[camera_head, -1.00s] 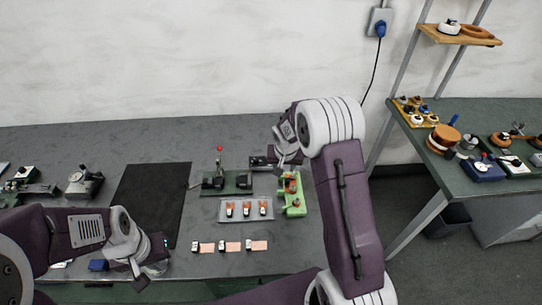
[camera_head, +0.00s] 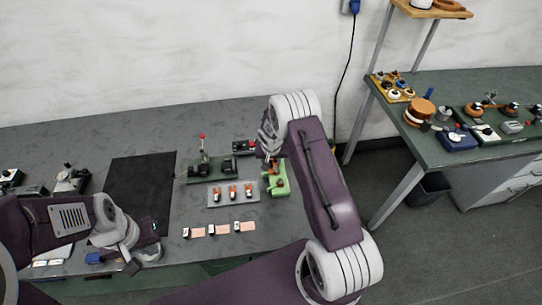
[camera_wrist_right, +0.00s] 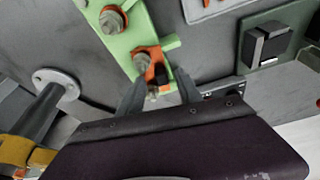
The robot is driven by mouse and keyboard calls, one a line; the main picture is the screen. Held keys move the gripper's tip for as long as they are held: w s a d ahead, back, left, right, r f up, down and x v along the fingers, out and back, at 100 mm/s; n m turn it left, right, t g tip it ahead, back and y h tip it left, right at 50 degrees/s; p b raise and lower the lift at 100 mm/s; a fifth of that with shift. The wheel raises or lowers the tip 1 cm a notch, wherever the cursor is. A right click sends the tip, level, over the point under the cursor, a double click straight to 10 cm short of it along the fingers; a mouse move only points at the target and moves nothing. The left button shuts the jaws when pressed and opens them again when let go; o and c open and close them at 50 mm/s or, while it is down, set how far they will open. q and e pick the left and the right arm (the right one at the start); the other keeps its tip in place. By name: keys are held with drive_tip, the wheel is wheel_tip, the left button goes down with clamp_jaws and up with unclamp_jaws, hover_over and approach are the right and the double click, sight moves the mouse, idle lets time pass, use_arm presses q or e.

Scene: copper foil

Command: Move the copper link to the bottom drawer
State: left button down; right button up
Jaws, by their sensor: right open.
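A green fixture (camera_head: 278,181) stands on the bench, and it fills the upper middle of the right wrist view (camera_wrist_right: 118,30). An orange-copper piece, which looks like the copper link (camera_wrist_right: 143,60), sits at the fixture's near end around a bolt. My right gripper (camera_wrist_right: 158,92) is open, with its two dark fingers on either side of that end. In the head view my right gripper (camera_head: 267,150) is at the fixture's far end and partly hides it. My left gripper (camera_head: 146,248) is low over the bench's front left; its jaws are unclear.
A grey tray (camera_head: 212,203) with several orange pieces lies left of the fixture, with copper strips (camera_head: 222,229) in front. A lever tool (camera_head: 203,168) stands behind the tray. A black mat (camera_head: 138,190) is clear. Grey drawer fronts (camera_head: 520,188) show under the right bench.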

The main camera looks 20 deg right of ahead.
drive_tip(key=shift+w+a+f, duration=0.1)
drive_tip(key=shift+a, duration=0.05)
drive_tip(key=shift+c, duration=0.3)
clamp_jaws()
drive_tip(key=shift+w+a+b, duration=0.1)
drive_tip(key=shift+a+b, duration=0.05)
drive_tip(key=shift+b, duration=0.2)
drive_tip(key=shift+w+a+b, duration=0.2)
drive_tip(key=shift+a+b, duration=0.1)
drive_tip(key=shift+a, duration=0.25)
drive_tip(key=shift+w+a+b, duration=0.2)
drive_tip(key=shift+a+b, duration=0.05)
drive_tip(key=shift+a, duration=0.25)
